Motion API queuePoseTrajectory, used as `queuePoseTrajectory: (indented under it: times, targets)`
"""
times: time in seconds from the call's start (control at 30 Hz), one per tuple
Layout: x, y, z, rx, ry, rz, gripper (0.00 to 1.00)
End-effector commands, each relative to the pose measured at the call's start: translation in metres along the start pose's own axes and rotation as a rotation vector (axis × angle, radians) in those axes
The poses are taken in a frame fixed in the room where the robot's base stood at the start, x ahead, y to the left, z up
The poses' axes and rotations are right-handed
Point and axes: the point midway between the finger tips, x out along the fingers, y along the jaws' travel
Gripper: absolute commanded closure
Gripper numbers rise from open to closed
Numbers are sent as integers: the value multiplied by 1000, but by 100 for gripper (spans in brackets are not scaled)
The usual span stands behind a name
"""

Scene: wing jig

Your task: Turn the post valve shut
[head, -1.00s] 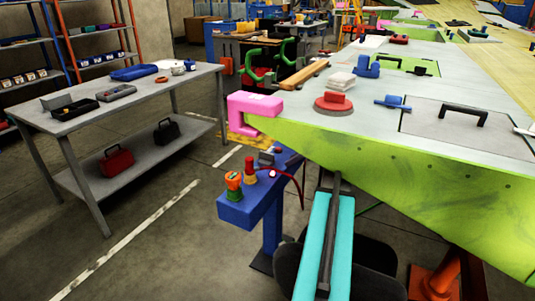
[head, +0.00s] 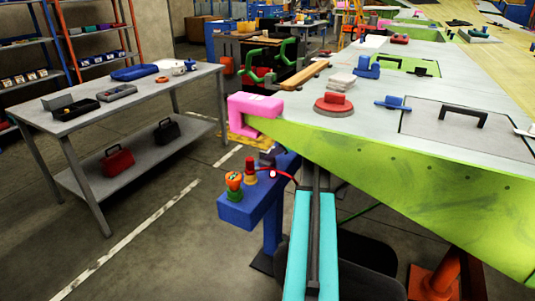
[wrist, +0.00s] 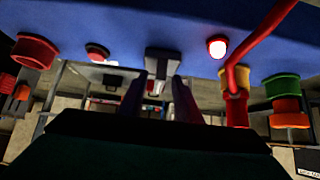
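The blue post's beam (head: 240,208) stands below the wing's pink corner. On its near end is an orange handle on a green base (head: 234,187), which looks like the valve. The handle's exact angle is too small to tell. In the wrist view the beam (wrist: 190,20) spans the top, with the green and orange fitting (wrist: 287,110) at the right. My gripper (wrist: 158,90) shows two dark fingers apart, with nothing held, pointing towards a grey part (wrist: 162,62) on the beam. It is left of the valve there.
A red and yellow fitting (head: 250,171) with a red hose (head: 280,172) stands beside the valve, near a lit red lamp (head: 272,174). The green wing panel (head: 400,185) overhangs on the right. A grey workbench (head: 140,95) stands left, with open floor between.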

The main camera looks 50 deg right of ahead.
Motion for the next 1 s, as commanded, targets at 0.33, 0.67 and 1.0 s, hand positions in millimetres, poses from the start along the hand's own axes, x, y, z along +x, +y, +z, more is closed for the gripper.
queuePoseTrajectory:
  times: [0.33,0.67,1.0]
  targets:
    - [26,0,-15,1,0,0,70]
    - [27,1,-15,2,0,2,70]
    - [27,1,-15,2,0,2,100]
